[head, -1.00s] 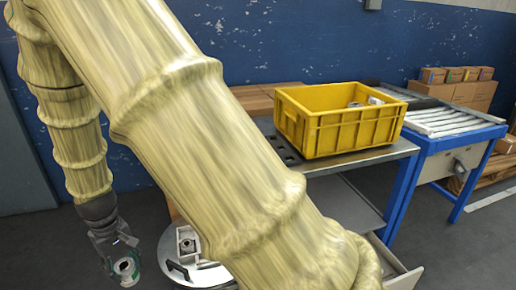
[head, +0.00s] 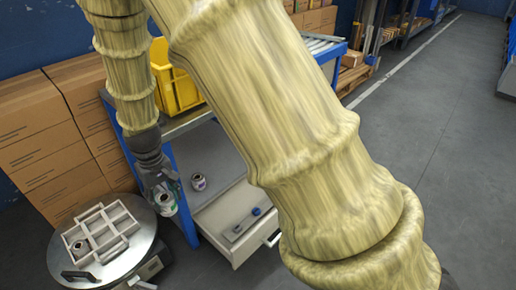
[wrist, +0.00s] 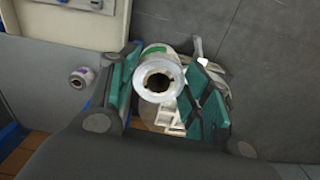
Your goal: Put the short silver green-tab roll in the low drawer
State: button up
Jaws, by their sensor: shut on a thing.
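My gripper (head: 160,186) is shut on a short silver roll (head: 165,201) and holds it in the air, left of the open drawer. In the wrist view the silver roll (wrist: 160,76) sits between the two green finger pads, its round end and dark core facing the camera; a little green shows at its upper edge. The low drawer (head: 226,213) is pulled out under the blue-legged bench. It holds a blue round thing (head: 256,211) and a small grey piece. Part of the drawer also shows at the top left of the wrist view (wrist: 60,27).
Another roll (head: 198,181) stands on the grey shelf beside the drawer. A round metal table (head: 135,262) at lower left bears a white divided tray (head: 117,219) with a roll (head: 82,247) in it. A yellow crate (head: 180,88) is on the bench. Cardboard boxes (head: 40,135) stand left.

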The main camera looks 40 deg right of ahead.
jog(key=s+d+f+n+p, duration=0.15)
jog(key=s+d+f, duration=0.3)
jog(key=d, duration=0.45)
jog(key=s+d+f+n+p, duration=0.1)
jog(key=s+d+f+p, duration=0.15)
jog(key=d+f, duration=0.5)
jog(key=s+d+f+n+p, duration=0.1)
jog(key=s+d+f, duration=0.35)
jog(key=d, duration=0.55)
jog(key=w+b, duration=0.5)
jog(key=w, duration=1.2)
jog(key=shift+m, duration=0.25)
jog(key=shift+w+a+f+b, duration=0.15)
jog(key=shift+f+b, duration=1.2)
jog(key=shift+f, duration=1.55)
jog(key=shift+w+a+f+b, duration=0.1)
jog(key=shift+f+b, duration=1.3)
jog(key=shift+f, duration=1.55)
jog(key=shift+w+a+f+b, duration=0.15)
jog(key=shift+f+b, duration=1.2)
jog(key=shift+f, duration=1.55)
jog(key=shift+s+f, duration=0.1)
jog(key=shift+f, duration=0.05)
jog(key=o, duration=1.1)
notch_tip(320, 180, up, 12)
jog(key=p, duration=0.6)
